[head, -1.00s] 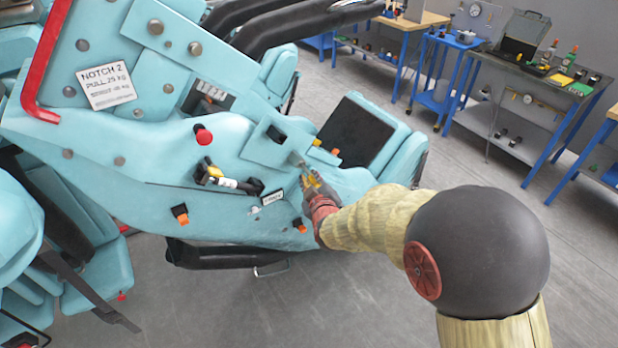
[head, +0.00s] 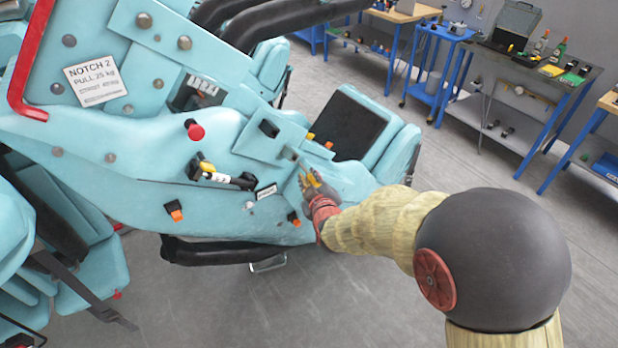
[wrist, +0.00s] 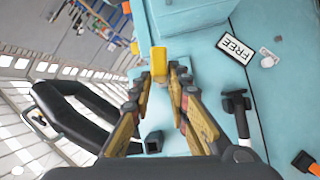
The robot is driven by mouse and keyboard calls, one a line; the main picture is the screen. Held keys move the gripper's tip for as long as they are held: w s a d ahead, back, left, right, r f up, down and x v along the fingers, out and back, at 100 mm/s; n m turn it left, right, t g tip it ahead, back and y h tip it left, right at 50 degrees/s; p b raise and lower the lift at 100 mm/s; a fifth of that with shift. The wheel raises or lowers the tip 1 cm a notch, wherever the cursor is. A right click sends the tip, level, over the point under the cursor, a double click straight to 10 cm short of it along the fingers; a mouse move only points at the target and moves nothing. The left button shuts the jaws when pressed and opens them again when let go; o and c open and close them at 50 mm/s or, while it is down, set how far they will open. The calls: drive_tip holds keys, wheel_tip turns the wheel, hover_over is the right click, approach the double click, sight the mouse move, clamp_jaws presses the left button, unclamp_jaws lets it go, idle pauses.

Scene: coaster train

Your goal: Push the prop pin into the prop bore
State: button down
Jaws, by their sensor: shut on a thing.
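My gripper (head: 309,178) is at the side of the light-blue coaster seat (head: 110,185), by a short grey metal rod that looks like the prop pin (head: 290,154). The rod stands out from a raised blue bracket (head: 250,140). In the wrist view my gripper's yellow fingers (wrist: 162,80) are close together around a small grey piece (wrist: 176,68), with a yellow block (wrist: 158,59) just beyond the fingertips. The fingers hide most of what is held. I cannot make out the prop bore, or how far the pin sits in it.
A FREE label (wrist: 236,47) and a black handle (wrist: 237,108) are beside the gripper. A red knob (head: 195,130), orange tabs (head: 174,210) and a black padded bar (head: 215,252) are also on the seat. Benches (head: 520,85) stand at the back right; the floor between is clear.

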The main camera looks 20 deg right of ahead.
drive_tip(key=shift+s+d, duration=0.3)
drive_tip(key=shift+s, duration=0.65)
drive_tip(key=shift+s+d, duration=0.3)
drive_tip(key=shift+s, duration=0.65)
drive_tip(key=shift+s+d, duration=0.3)
drive_tip(key=shift+s, duration=0.65)
drive_tip(key=shift+r, duration=0.1)
